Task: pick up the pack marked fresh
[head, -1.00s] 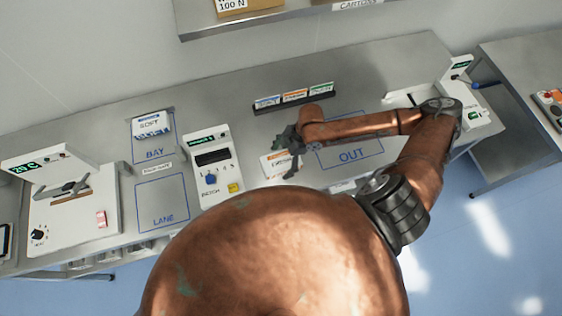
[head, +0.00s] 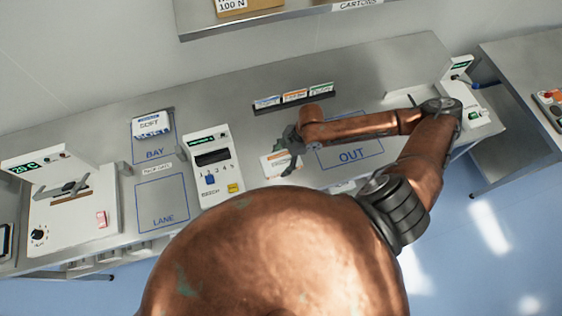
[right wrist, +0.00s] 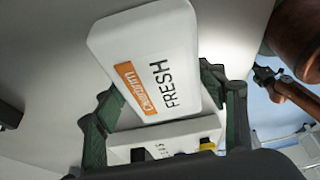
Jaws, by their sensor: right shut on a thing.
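The pack marked FRESH (right wrist: 150,60) is white with an orange label and fills the middle of the right wrist view. In the right wrist view the green fingers of the gripper (right wrist: 165,112) lie on either side of the pack. I cannot tell whether the pack touches the bench. My left gripper is out of view.
A white batch panel (head: 212,170) with a yellow button stands just left of the pack. The OUT outline (head: 350,154) is partly under my arm. A SOFT pack (head: 150,124) is at BAY. The LANE outline (head: 163,203) is empty. A card rack (head: 294,97) stands behind.

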